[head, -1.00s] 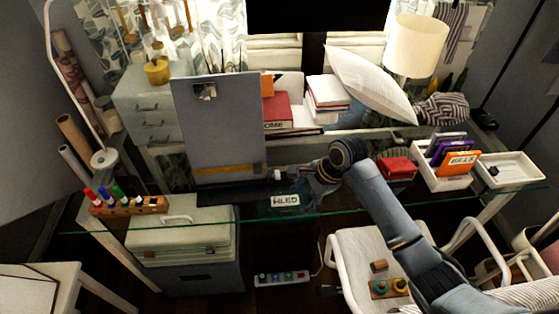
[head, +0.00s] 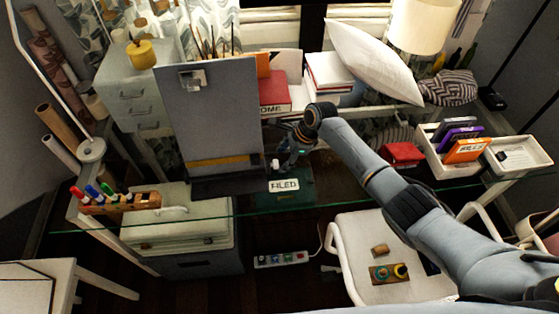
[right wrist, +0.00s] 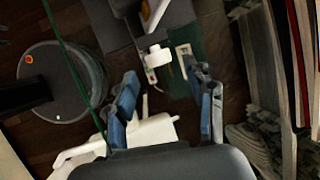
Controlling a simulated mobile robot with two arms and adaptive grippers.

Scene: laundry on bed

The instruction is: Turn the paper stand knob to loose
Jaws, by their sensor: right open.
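The paper stand is an upright grey board (head: 212,118) with a metal clip at its top and a yellow strip near its base. Its white knob (head: 275,164) sticks out at the lower right edge. My right gripper (head: 286,156) is just right of the knob, partly hidden by its own wrist. In the right wrist view, the white knob (right wrist: 158,56) lies just beyond the fingertips and between their lines. The right gripper (right wrist: 163,80) is open and empty there, with a finger on each side. My left gripper is not in view.
A "FILED" label (head: 284,185) lies on the glass desk below the gripper. A marker holder (head: 118,203) stands left, with red books (head: 273,91) behind. A red box (head: 403,154) and a white tray (head: 440,162) of boxes stand right.

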